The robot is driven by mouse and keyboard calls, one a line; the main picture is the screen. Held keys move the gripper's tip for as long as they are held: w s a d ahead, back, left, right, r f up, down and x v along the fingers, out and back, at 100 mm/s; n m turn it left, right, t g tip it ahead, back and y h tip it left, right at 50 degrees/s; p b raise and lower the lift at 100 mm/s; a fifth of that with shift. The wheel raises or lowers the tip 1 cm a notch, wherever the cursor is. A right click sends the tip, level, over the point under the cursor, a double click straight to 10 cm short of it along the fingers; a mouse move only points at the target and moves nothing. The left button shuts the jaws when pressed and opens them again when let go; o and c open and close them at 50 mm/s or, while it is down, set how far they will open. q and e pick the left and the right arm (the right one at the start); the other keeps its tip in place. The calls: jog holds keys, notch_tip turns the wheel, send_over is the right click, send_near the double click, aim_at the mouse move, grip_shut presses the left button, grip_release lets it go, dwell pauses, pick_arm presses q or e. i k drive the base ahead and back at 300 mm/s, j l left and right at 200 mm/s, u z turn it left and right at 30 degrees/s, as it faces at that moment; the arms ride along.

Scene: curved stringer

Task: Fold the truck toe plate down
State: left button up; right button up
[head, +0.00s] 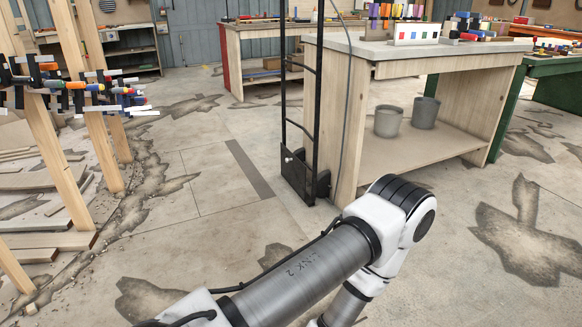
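A black hand truck (318,95) stands upright against the left side of the wooden workbench. Its toe plate (298,178) is a dark flat panel at the foot of the frame, standing upright, folded up against it. A small light knob or bolt shows near the plate's left edge. A dark wheel (323,184) is partly visible behind the plate on the right. One of my arms reaches in from the bottom, its elbow right of and nearer than the truck. Neither of my grippers is in view.
The workbench (400,48) has two grey buckets (388,121) on its lower shelf. Trestle legs holding clamps (75,85) and loose boards (50,205) stand at the left. The cracked concrete floor left of and in front of the truck is clear, with a dark strip (248,168).

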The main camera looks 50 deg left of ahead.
aim_at(293, 169)
jog(key=u, duration=1.75)
jog(key=i+j+z, duration=0.2)
jog(key=i+j, duration=0.3)
jog(key=i, duration=0.35)
jog(key=i+j+z, duration=0.25)
jog(key=i+j, duration=0.4)
jog(key=i, duration=0.15)
jog(key=i+j+z, duration=0.2)
jog(key=i+j, duration=0.55)
jog(key=i+j+z, duration=0.25)
jog(key=i+j, duration=0.45)
jog(key=j, duration=0.2)
